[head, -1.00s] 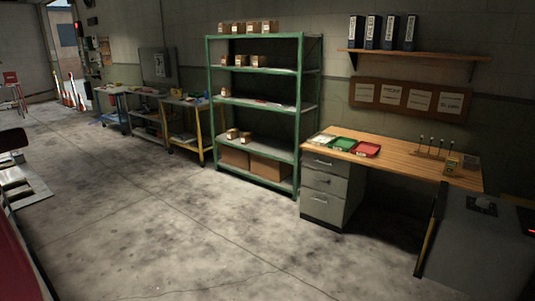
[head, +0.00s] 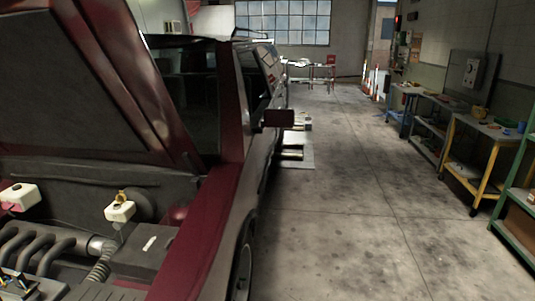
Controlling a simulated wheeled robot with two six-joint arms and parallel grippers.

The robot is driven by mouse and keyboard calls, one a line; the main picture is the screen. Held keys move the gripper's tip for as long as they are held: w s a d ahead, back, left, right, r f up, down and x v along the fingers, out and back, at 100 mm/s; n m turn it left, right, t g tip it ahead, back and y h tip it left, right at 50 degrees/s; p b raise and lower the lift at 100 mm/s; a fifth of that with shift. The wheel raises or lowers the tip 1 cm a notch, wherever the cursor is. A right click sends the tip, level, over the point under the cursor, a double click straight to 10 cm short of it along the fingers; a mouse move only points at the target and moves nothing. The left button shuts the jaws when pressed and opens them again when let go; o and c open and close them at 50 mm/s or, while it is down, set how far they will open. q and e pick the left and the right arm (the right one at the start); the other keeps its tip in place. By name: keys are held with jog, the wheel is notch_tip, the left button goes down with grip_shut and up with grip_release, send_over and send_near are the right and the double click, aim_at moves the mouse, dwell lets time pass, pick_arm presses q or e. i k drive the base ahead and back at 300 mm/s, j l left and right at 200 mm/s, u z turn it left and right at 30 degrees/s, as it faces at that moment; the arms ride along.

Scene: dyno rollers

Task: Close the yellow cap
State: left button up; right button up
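A small yellow cap (head: 121,195) shows on top of a white reservoir (head: 119,212) in the open engine bay of a dark red car (head: 200,235), at the lower left of the head view. The cap is too small to tell whether it is open or shut. Neither of my grippers is in view.
The raised hood (head: 70,75) hangs over the engine bay. Another white reservoir (head: 20,197) sits at the far left of the bay. Bare concrete floor (head: 345,220) lies right of the car. Workbenches (head: 470,150) and a green shelf (head: 515,225) line the right wall.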

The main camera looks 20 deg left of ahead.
aim_at(121, 198)
jog(key=i+u, duration=0.15)
jog(key=u, duration=0.3)
jog(key=i+l+u, duration=0.1)
jog(key=u, duration=0.3)
jog(key=i+l+u, duration=0.15)
jog(key=u, duration=0.3)
jog(key=i+l+u, duration=0.15)
jog(key=u, duration=0.3)
jog(key=i+l+u, duration=0.1)
jog(key=l+u, duration=0.15)
jog(key=u, duration=0.2)
